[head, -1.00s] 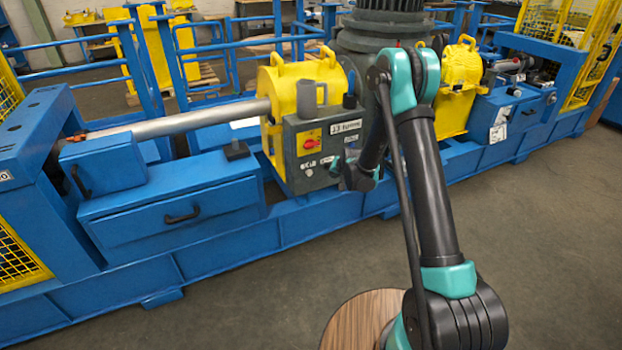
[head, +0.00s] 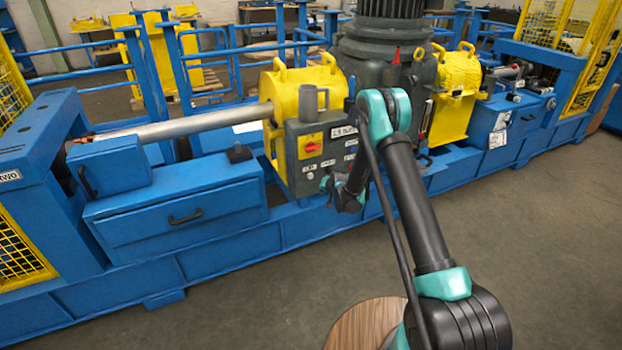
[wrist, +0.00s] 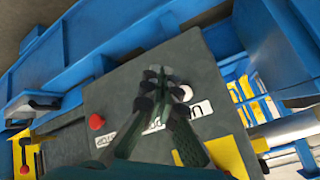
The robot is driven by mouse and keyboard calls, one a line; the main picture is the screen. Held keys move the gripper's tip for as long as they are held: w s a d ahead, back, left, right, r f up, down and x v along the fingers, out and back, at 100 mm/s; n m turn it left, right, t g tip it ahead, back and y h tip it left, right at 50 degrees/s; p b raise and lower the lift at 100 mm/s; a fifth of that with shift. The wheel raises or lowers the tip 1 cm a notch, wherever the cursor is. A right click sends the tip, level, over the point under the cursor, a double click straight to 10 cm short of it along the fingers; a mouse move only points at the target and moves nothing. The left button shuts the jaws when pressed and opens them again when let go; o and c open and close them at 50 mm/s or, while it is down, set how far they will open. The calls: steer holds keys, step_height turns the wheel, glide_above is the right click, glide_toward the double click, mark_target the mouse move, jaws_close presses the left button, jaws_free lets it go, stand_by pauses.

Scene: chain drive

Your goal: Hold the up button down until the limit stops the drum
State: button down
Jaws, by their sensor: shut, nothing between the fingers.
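A grey control box (head: 330,142) hangs on the front of the blue machine, with a red switch on a yellow plate (head: 312,146) and small white labels. My gripper (head: 328,184) is at the lower front of the box. In the wrist view, my gripper (wrist: 158,75) is shut and empty, its fingertips over the box's grey face (wrist: 110,92). A red button (wrist: 96,122) lies to its left. White labels (wrist: 200,109) are partly covered by the fingers. I cannot pick out the up button or tell whether the fingertips touch the face. I cannot tell which part is the drum.
A yellow housing (head: 308,88) with a metal shaft (head: 190,122) stands behind the box, beside a large dark machine column (head: 385,45). A blue drawer unit (head: 180,210) is to the left. The floor (head: 540,240) in front is clear.

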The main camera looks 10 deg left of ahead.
mark_target(311, 179)
steer(key=shift+w+a, duration=0.8)
steer(key=shift+w, duration=0.4)
steer(key=shift+w+a, duration=0.8)
steer(key=shift+w, duration=0.4)
steer(key=shift+w+a, duration=0.8)
steer(key=shift+w, duration=0.4)
steer(key=shift+w+a, duration=0.1)
steer(key=shift+w+a, duration=0.1)
steer(key=shift+w, duration=0.1)
steer(key=shift+w+a, duration=0.3)
steer(key=shift+w, duration=0.15)
stand_by(3.6)
